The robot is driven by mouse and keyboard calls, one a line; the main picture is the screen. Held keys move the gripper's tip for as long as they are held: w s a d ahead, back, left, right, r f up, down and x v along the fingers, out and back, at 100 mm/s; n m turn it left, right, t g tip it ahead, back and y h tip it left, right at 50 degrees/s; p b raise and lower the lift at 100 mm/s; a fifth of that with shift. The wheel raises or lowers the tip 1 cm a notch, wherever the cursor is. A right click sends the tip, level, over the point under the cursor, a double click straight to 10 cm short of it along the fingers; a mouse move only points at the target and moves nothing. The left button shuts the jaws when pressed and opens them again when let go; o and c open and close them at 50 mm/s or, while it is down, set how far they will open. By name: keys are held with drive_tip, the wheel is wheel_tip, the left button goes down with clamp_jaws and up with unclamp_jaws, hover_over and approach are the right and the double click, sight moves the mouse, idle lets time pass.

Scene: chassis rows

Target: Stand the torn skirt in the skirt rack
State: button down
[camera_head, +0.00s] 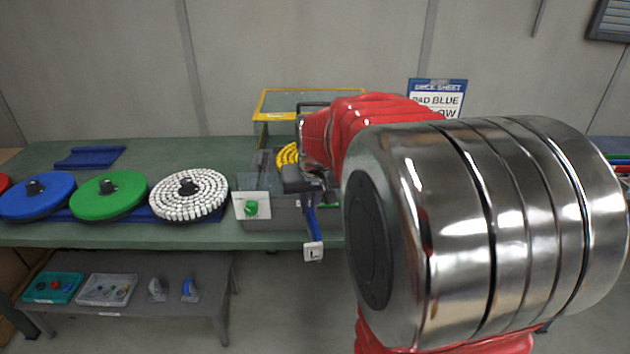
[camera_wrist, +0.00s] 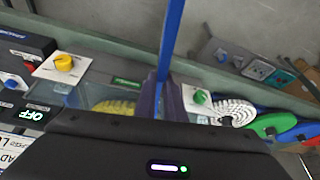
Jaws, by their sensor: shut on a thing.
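My gripper (camera_head: 308,190) is over the front part of the grey machine on the bench, largely hidden by my own arm. It is shut on a long, thin blue strip (camera_head: 312,222), which seems to be the torn skirt. In the wrist view, my gripper's fingers (camera_wrist: 160,95) pinch the strip (camera_wrist: 172,35), which runs up out of the picture. Any tear is too small to tell. I cannot make out a skirt rack for certain.
Blue (camera_head: 38,195), green (camera_head: 108,195) and white (camera_head: 188,194) round pads lie left on the bench. A glass-lidded machine with a green knob (camera_head: 251,208) stands mid-bench. A low shelf (camera_head: 180,275) holds trays. Coloured strips (camera_head: 617,165) show at the right edge.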

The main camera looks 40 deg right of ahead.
drive_tip(key=w+a+f+n+y, duration=0.1)
drive_tip(key=a+f+n, duration=0.1)
drive_tip(key=a+f, duration=0.9)
drive_tip(key=w+a+f+n, duration=0.2)
drive_tip(key=a+f+n, duration=0.1)
drive_tip(key=a+f, duration=0.8)
wheel_tip(320, 180, down, 5)
drive_tip(key=shift+w+t+y, duration=0.25)
drive_tip(key=shift+t+y, duration=0.05)
drive_tip(key=shift+y, duration=0.1)
drive_tip(key=shift+a, duration=0.1)
